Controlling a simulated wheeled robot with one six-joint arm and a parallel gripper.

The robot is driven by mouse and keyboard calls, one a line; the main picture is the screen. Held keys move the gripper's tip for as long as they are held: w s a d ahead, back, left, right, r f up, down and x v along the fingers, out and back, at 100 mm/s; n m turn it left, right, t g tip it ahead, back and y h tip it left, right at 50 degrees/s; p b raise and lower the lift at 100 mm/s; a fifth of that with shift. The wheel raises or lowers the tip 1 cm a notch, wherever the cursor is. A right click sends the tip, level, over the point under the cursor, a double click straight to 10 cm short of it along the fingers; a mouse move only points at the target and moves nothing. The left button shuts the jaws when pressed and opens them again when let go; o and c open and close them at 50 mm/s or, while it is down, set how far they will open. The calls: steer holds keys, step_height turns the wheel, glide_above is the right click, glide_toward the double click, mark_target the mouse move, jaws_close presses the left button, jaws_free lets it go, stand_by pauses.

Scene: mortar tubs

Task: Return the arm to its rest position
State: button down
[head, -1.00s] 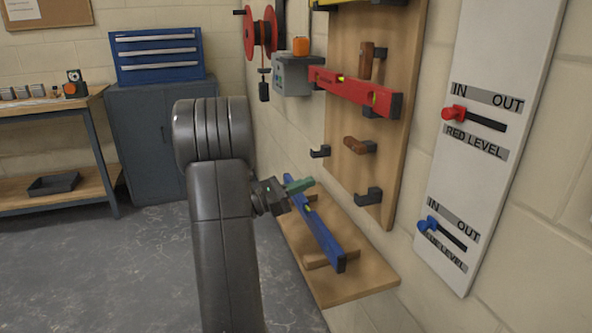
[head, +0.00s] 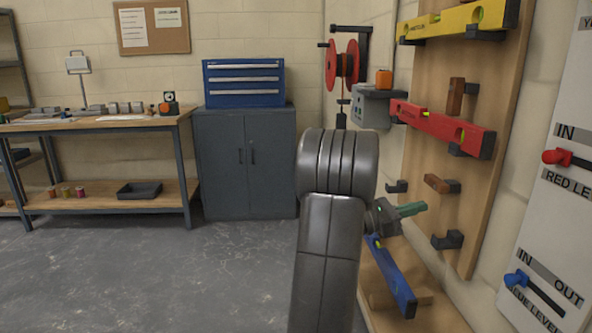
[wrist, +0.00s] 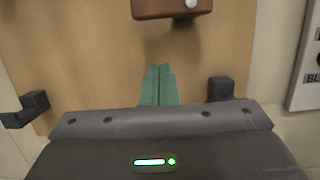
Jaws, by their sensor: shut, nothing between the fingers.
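My gripper (head: 411,209) has green fingers and points right, toward the wooden wall board (head: 420,150). In the wrist view the fingers (wrist: 158,86) lie together with nothing between them, in front of the board and below a brown wooden block (wrist: 172,8). My grey arm (head: 330,240) rises through the middle of the head view and bends toward the wall. The blue level (head: 393,280) lies on a low wooden shelf below the gripper, partly hidden by the arm.
A red level (head: 440,128) and a yellow level (head: 460,20) sit on the board's hooks. Empty black hooks (head: 447,240) jut out near the gripper. A white panel with sliders (head: 560,190) is at right. The floor (head: 200,270) at left is clear.

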steer(key=shift+d+r+p, duration=0.2)
steer(key=shift+r+p, duration=0.85)
steer(key=shift+r, duration=0.9)
steer(key=a+f+b, duration=0.1)
steer(key=a+f, duration=0.5)
steer(key=a, duration=0.3)
steer(key=s+d+r+n+t+p, duration=0.1)
steer(key=d+r+n+t+p, duration=0.1)
steer(key=d+n+p, duration=0.2)
steer(key=s+d+r+n+t+y+p, duration=0.1)
steer(key=s+d+r+n+p, duration=0.1)
steer(key=d+n+p, duration=0.2)
steer(key=d+n, duration=0.1)
steer(key=n, duration=0.2)
steer(key=shift+d+r+t+p, duration=0.15)
steer(key=shift+r+t+p, duration=0.1)
steer(key=shift+t+p, duration=0.15)
